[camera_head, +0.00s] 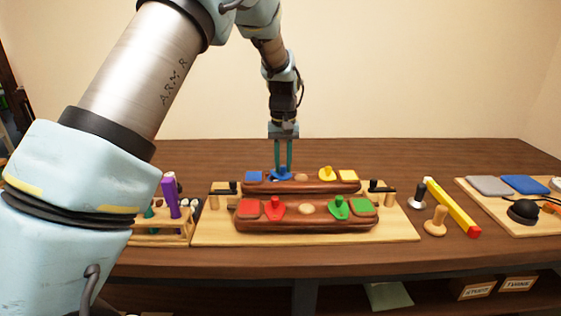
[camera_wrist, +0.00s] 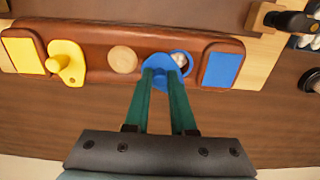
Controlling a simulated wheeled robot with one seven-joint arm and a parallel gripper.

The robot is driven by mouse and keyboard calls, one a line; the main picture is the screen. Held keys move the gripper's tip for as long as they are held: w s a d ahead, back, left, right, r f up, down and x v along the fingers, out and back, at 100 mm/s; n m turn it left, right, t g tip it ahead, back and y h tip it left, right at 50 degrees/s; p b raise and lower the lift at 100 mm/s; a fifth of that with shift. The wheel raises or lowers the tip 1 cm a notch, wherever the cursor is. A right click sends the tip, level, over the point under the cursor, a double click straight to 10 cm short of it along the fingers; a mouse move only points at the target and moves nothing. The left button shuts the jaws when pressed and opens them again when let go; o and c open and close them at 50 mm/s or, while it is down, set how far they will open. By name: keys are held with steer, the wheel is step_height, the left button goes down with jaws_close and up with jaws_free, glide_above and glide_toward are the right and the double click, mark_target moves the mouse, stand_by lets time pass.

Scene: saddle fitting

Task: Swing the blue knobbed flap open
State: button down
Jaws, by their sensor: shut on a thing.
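The blue knobbed flap (camera_head: 281,174) is on the rear brown wooden bar (camera_head: 300,186), right of a blue square pad (camera_head: 254,177). In the wrist view the blue flap (camera_wrist: 158,74) is partly covered by my fingers. A blue-rimmed round opening with pale contents (camera_wrist: 181,62) shows beside it, partly uncovered. My gripper (camera_head: 283,168) points down from above with its green fingers shut on the flap's knob. In the wrist view my gripper (camera_wrist: 163,78) hides the knob itself.
A yellow knobbed flap (camera_head: 327,174) and a round wooden plug (camera_wrist: 123,59) share the rear bar. The front bar (camera_head: 306,220) carries red (camera_head: 275,208) and green (camera_head: 340,207) flaps. Black-handled clamps (camera_head: 380,187) flank the rear bar. A yellow stick (camera_head: 452,207) lies to the right.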

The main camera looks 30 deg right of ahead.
steer(key=n, duration=0.1)
steer(key=n+p, duration=0.1)
steer(key=shift+w+d+r+n, duration=0.1)
steer(key=shift+w+d+n, duration=0.1)
steer(key=shift+d+n, duration=0.2)
steer(key=n, duration=0.2)
steer(key=n+p, duration=0.1)
steer(key=shift+w+d+n, duration=0.3)
steer(key=shift+w+d, duration=0.05)
steer(key=shift+w, duration=0.05)
steer(key=n, duration=0.1)
steer(key=w+n+p, duration=0.1)
steer(key=n, duration=0.3)
steer(key=shift+w+d+p, duration=0.2)
steer(key=shift+d+p, duration=0.1)
steer(key=shift+p, duration=0.05)
steer(key=shift+n, duration=0.4)
steer(key=c, duration=0.8)
jaws_free()
steer(key=shift+o, duration=0.2)
step_height(320, 180, up, 11)
steer(key=b, duration=0.3)
steer(key=shift+f, duration=0.2)
